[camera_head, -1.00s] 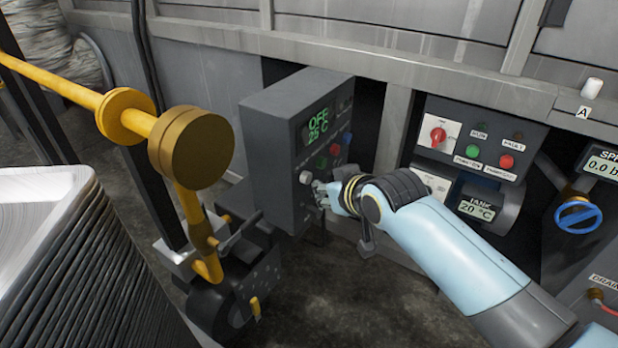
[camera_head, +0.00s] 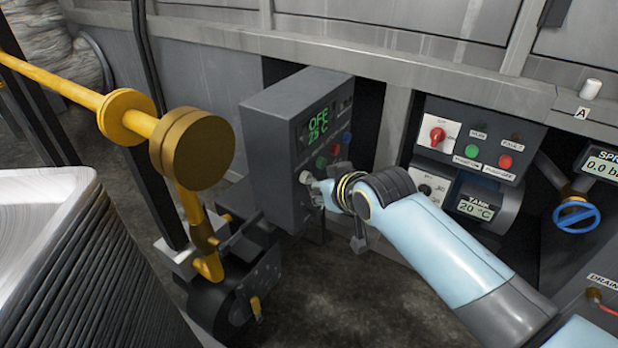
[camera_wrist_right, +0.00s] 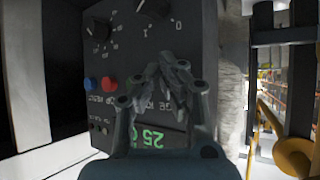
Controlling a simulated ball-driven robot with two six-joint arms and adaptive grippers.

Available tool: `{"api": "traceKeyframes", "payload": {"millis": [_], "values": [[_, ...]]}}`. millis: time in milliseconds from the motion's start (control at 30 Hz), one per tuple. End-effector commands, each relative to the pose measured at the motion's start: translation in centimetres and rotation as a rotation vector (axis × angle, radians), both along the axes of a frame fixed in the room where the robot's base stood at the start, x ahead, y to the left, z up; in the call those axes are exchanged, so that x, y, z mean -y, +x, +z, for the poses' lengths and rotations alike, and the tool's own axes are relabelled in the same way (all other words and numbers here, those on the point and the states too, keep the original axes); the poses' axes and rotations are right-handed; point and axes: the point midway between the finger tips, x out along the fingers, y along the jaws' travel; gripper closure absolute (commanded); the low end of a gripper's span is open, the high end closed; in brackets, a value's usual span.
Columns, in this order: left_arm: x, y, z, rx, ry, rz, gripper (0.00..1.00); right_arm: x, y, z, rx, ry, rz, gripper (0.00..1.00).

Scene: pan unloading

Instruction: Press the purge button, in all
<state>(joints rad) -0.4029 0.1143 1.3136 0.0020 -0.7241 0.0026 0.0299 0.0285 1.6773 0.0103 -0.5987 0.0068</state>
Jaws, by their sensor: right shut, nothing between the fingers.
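A grey control box (camera_head: 296,100) with a green "OFF 25 C" display (camera_head: 318,125) stands at centre. Red (camera_head: 335,150), blue (camera_head: 347,138) and green (camera_head: 322,163) buttons are on its face. In the right wrist view its panel (camera_wrist_right: 130,50) appears upside down, with the blue button (camera_wrist_right: 90,83) and the red button (camera_wrist_right: 109,82). My right gripper (camera_head: 314,190) is shut and empty, close to the lower panel. It also shows in the right wrist view (camera_wrist_right: 168,62), hiding part of the panel and its lettering. I cannot tell which button is purge, or whether the fingertips touch.
A second panel (camera_head: 480,125) with a red selector, a green and a red button stands right of the box. A yellow pipe (camera_head: 70,88) with a brass end (camera_head: 195,148) is at left. Stacked metal pans (camera_head: 60,250) fill the lower left. A blue valve wheel (camera_head: 576,215) is at far right.

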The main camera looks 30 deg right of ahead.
Motion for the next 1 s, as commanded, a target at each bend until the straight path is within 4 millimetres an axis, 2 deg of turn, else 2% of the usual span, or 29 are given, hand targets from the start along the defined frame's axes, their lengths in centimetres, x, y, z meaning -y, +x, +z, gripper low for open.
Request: {"api": "traceKeyframes", "payload": {"millis": [700, 1000], "values": [[0.00, 0.05, 0.12, 0.001, 0.000, 0.000, 0.60, -0.31, 0.54, 0.06, 0.002, 0.000, 0.000, 1.00], [0.01, 0.43, 0.97, 0.008, 0.000, 0.000, 0.60, 0.18, -0.23, 0.27, 0.002, 0.000, 0.000, 1.00]]}}
